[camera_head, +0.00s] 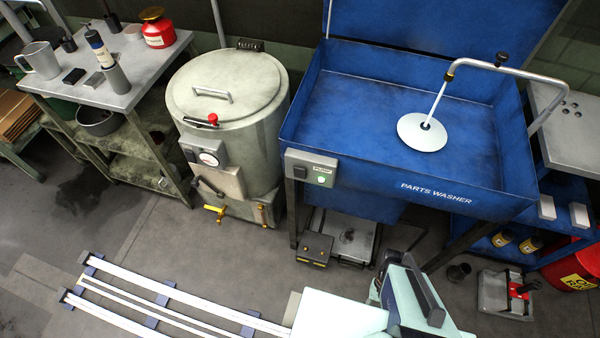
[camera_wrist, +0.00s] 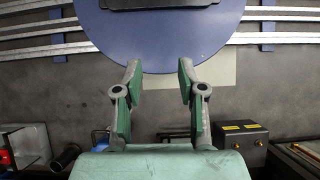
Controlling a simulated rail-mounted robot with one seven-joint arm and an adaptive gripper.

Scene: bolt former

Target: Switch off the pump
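The pump switch box (camera_head: 311,167) is a small grey panel on the front left corner of the blue parts washer (camera_head: 400,178). It carries a dark switch (camera_head: 299,172), a small label plate that seems to read PUMP, and a green light (camera_head: 321,181) that is lit. The switch's exact position is too small to tell. My gripper (camera_wrist: 159,70) shows in the wrist view with its two fingers apart and nothing between them. It points down over the floor and rails, away from the switch box, which is not in the wrist view.
A bent metal spout with a white disc (camera_head: 422,132) is over the washer basin. A grey lidded drum (camera_head: 228,90) stands left of the washer. A dark pedal box (camera_head: 314,248) is on the floor below the switch. Floor rails (camera_head: 170,292) run along the front.

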